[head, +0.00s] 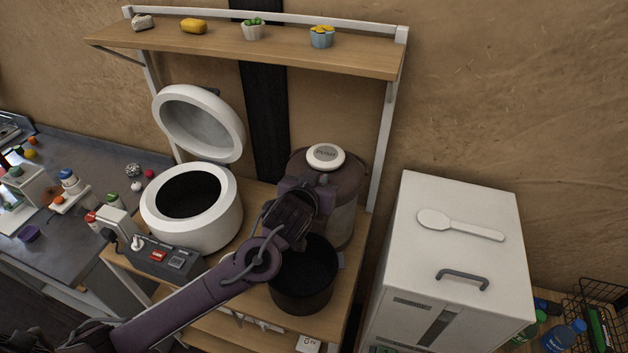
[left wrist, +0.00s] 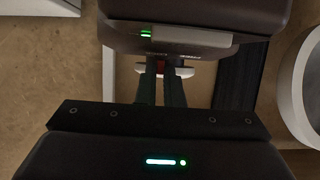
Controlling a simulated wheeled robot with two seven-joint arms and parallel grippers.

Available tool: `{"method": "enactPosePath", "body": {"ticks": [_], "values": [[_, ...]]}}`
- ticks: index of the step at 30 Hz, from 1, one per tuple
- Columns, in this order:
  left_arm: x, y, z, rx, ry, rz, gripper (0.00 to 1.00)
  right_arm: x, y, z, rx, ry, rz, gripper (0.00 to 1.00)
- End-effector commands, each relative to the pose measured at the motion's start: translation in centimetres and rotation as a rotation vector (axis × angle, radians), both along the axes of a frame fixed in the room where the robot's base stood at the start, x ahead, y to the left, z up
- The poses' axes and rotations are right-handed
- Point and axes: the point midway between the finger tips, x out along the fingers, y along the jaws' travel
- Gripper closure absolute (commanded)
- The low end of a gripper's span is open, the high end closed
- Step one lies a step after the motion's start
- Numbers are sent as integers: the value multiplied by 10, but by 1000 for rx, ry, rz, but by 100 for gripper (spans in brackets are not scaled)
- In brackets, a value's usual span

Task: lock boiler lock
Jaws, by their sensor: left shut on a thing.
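The boiler (head: 343,222) is a brown cylinder with a white PUSH button (head: 325,156) on top, standing on the wooden shelf unit. My left gripper (head: 314,190) is at the boiler's upper front and covers part of it. In the left wrist view, the dark fingers (left wrist: 163,78) reach up close together under a brown overhanging part (left wrist: 200,18) with a green light. My right gripper is not in view.
A dark pot (head: 303,285) stands below my left gripper. A white cooker (head: 222,225) with its lid raised is to the left, behind a switch box (head: 165,258). An upper shelf (head: 250,46) overhangs. A white cabinet (head: 440,240) stands right.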

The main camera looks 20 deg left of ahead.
Motion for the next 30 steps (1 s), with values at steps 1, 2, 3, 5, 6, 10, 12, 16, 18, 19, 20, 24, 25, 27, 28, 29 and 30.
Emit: {"method": "enactPosePath", "body": {"ticks": [1, 2, 3, 5, 6, 10, 12, 16, 18, 19, 20, 24, 25, 27, 28, 29, 30], "values": [[-1, -3, 0, -1, 0, -6, 100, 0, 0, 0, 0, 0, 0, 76], [-1, -3, 0, -1, 0, -6, 89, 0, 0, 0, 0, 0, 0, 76], [-1, -3, 0, -1, 0, -6, 84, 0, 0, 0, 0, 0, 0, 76], [-1, -2, 0, -1, 0, -6, 76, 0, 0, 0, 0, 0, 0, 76], [-1, -2, 0, -1, 0, -5, 71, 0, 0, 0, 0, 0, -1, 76], [-1, -2, 0, -1, 0, -4, 71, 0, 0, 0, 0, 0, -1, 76], [-1, -1, 0, -1, 0, -4, 71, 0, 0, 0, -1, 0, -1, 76], [-3, -1, 0, -1, 0, -3, 71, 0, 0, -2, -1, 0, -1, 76], [-8, -1, 1, -2, -1, -4, 71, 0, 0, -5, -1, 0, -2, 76], [-12, -1, 2, -1, 0, -4, 71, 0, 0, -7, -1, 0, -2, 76], [-16, -2, 3, -1, 0, -5, 71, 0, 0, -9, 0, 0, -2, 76], [-37, -2, 11, -1, -2, -6, 71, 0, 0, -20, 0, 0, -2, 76], [-41, -2, 13, 0, -1, -6, 71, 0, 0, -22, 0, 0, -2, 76], [-51, -2, 17, -2, 0, -7, 71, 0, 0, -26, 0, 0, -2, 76], [-55, -2, 20, -1, -2, -7, 71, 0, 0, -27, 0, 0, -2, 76], [-58, -2, 21, -1, -2, -6, 71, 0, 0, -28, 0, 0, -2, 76], [-63, -2, 24, 0, -2, -7, 71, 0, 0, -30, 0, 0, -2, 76]]}}
